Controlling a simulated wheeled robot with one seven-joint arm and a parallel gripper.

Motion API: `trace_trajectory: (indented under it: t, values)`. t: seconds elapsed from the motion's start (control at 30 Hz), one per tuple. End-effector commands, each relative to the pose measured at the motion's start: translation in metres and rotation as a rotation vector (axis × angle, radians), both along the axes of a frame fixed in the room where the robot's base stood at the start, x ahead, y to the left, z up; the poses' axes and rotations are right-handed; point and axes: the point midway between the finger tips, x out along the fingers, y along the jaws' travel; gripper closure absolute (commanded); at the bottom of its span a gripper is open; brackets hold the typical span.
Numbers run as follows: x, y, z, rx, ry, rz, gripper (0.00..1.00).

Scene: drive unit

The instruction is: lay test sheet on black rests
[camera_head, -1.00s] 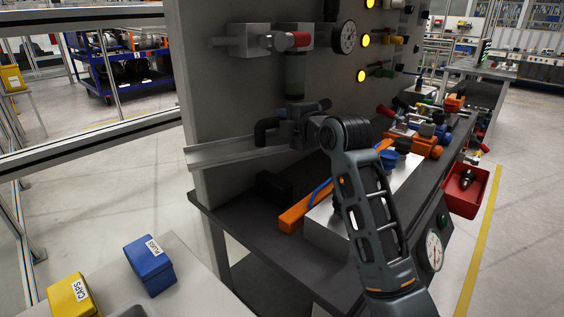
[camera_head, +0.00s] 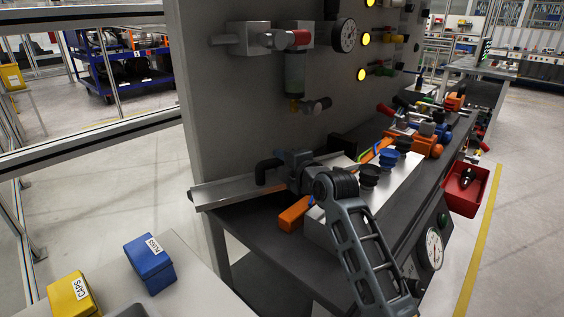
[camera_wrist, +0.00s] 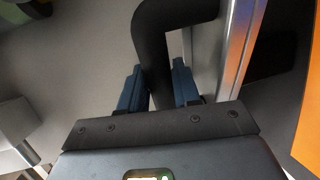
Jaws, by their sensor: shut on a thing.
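The test sheet (camera_head: 228,191) is a long silver metal piece with a black bent handle (camera_wrist: 150,35). It lies roughly level over the left end of the dark bench, its left end reaching past the bench edge. My gripper (camera_head: 282,162) is shut on the handle; in the wrist view the blue fingers (camera_wrist: 158,86) stand on both sides of it. The sheet's edge also shows in the wrist view (camera_wrist: 236,45). The black rests are hidden, apparently beneath the sheet. I cannot tell whether the sheet touches them.
An orange bar (camera_head: 293,214) lies just in front of the sheet. A silver block (camera_head: 400,178) with black and blue cups stands to the right. The grey panel (camera_head: 235,120) rises behind, with a clear bowl unit (camera_head: 295,75) above. A red bin (camera_head: 465,188) hangs at the right.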

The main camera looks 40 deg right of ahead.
Motion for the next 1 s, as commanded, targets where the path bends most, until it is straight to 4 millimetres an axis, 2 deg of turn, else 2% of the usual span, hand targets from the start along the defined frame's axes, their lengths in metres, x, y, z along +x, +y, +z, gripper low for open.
trace_trajectory:
  t: [0.4, 0.43, 0.5, 0.7, 1.0]
  values:
    - [0.0014, -0.0003, -0.0022, -0.003, -0.005, -0.001, 1.00]
    - [0.0012, -0.0001, -0.0044, 0.000, -0.001, 0.000, 0.67]
    - [0.0012, -0.0001, -0.0035, 0.000, -0.001, 0.000, 0.61]
    - [0.0012, -0.0001, -0.0035, 0.000, -0.001, 0.000, 0.43]
    - [0.0011, -0.0002, 0.0001, 0.000, -0.001, 0.000, 0.43]
